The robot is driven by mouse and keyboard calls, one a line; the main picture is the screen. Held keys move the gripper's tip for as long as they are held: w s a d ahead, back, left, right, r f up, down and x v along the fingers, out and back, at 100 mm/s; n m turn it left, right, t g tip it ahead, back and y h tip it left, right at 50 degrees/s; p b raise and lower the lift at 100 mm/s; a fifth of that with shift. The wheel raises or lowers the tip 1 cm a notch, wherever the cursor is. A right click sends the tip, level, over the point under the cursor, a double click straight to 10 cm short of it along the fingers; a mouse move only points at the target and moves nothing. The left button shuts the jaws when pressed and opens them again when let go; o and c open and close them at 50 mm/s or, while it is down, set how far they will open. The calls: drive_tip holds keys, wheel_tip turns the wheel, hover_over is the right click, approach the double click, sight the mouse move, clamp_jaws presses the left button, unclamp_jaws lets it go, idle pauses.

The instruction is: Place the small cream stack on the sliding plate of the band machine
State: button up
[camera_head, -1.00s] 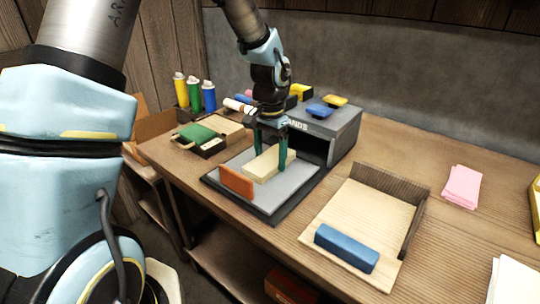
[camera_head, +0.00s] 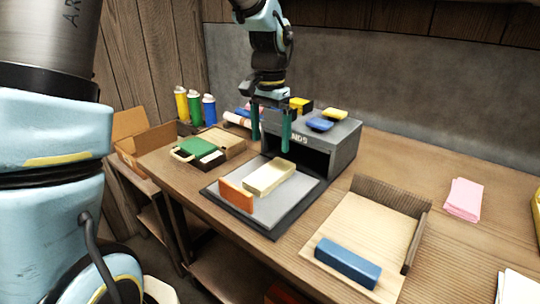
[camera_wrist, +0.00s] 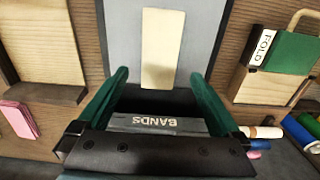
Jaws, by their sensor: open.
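The small cream stack (camera_head: 269,177) lies flat on the grey sliding plate (camera_head: 288,203) of the band machine (camera_head: 340,140). Its near end is beside an orange block (camera_head: 235,194) that stands on the plate. In the wrist view the cream stack (camera_wrist: 161,48) lies on the plate (camera_wrist: 205,25), beyond the machine's dark opening and the BANDS label (camera_wrist: 150,123). My gripper (camera_head: 271,147) is open and empty, raised above the far end of the stack near the machine's front. Its green fingers also show in the wrist view (camera_wrist: 160,80), apart from the stack.
A wooden tray (camera_head: 375,225) with a blue block (camera_head: 347,263) stands to the right. Pink sheets (camera_head: 463,198) lie farther right. A green-topped folding device (camera_head: 197,148) and several coloured bottles (camera_head: 195,106) stand to the left. Blue and yellow pads (camera_head: 321,124) rest on the machine.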

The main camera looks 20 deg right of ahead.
drive_tip(key=s+a+f+n, duration=0.2)
drive_tip(key=a+n, duration=0.3)
drive_tip(key=a, duration=1)
drive_tip(key=s+a+f+n+t, duration=0.1)
drive_tip(key=a+n, duration=0.5)
drive_tip(key=a, duration=0.9)
drive_tip(key=shift+s+f+t, duration=0.3)
drive_tip(key=shift+s+f, duration=0.2)
drive_tip(key=shift+a, duration=0.1)
drive_tip(key=shift+r+p, duration=0.85)
drive_tip(key=shift+r, duration=0.05)
